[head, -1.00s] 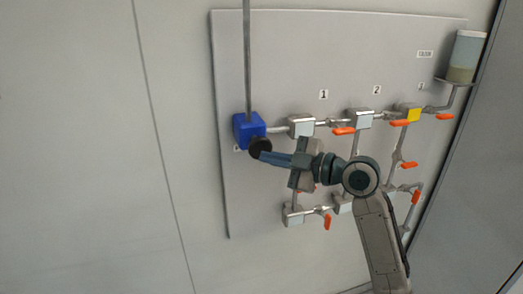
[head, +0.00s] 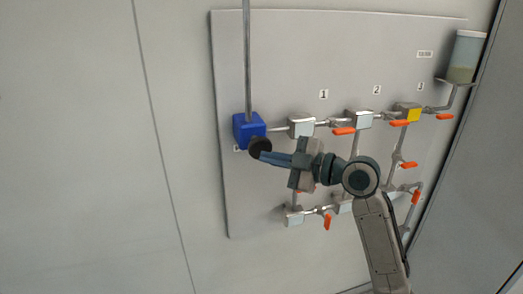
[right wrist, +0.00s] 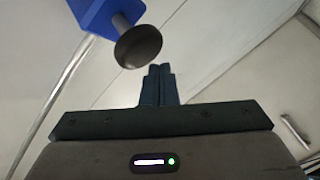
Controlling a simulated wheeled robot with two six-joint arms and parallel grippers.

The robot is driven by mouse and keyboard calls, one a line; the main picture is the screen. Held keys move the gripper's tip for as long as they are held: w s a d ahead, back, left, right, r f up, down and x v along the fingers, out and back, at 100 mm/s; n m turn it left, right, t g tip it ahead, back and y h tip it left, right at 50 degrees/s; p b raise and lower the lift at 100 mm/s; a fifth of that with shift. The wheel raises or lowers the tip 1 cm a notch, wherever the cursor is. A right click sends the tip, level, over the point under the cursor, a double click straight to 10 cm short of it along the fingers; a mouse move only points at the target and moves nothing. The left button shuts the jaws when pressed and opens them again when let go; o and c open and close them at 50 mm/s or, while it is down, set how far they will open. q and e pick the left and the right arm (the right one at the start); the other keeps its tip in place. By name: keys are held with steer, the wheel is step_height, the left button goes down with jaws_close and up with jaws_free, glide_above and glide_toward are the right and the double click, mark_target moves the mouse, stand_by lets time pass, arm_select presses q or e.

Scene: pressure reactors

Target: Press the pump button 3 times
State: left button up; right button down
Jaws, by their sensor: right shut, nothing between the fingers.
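The blue pump (head: 246,127) is mounted on the grey wall panel at its left side, with a dark round button (head: 260,146) sticking out at its lower front. In the right wrist view the button (right wrist: 138,47) shows as a dark disc on a short grey stem in front of the blue pump body (right wrist: 100,14). My right gripper (head: 266,157) is shut and empty, its fingertips right at the button in the head view. In the right wrist view the closed fingertips (right wrist: 160,70) lie just below and right of the disc; I cannot tell whether they touch. My left gripper is not in view.
The grey panel (head: 280,50) carries metal pipes, several orange valve handles (head: 344,131), square grey blocks (head: 301,125) and a yellow one (head: 413,115). A clear container (head: 465,57) hangs at the upper right. A vertical pipe (head: 247,60) rises from the pump. Left of the panel is bare wall.

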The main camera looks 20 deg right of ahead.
mark_target(266, 149)
steer(key=shift+w, duration=0.1)
stand_by(0.3)
steer(key=shift+w+b, duration=0.25)
steer(key=shift+b, duration=0.05)
steer(key=shift+w, duration=0.1)
steer(key=shift+w+b, duration=0.55)
steer(key=shift+w, duration=1.05)
stand_by(1.4)
stand_by(0.4)
steer(key=shift+s+f+b, duration=0.1)
steer(key=shift+s+b, duration=0.2)
steer(key=shift+s, duration=1.7)
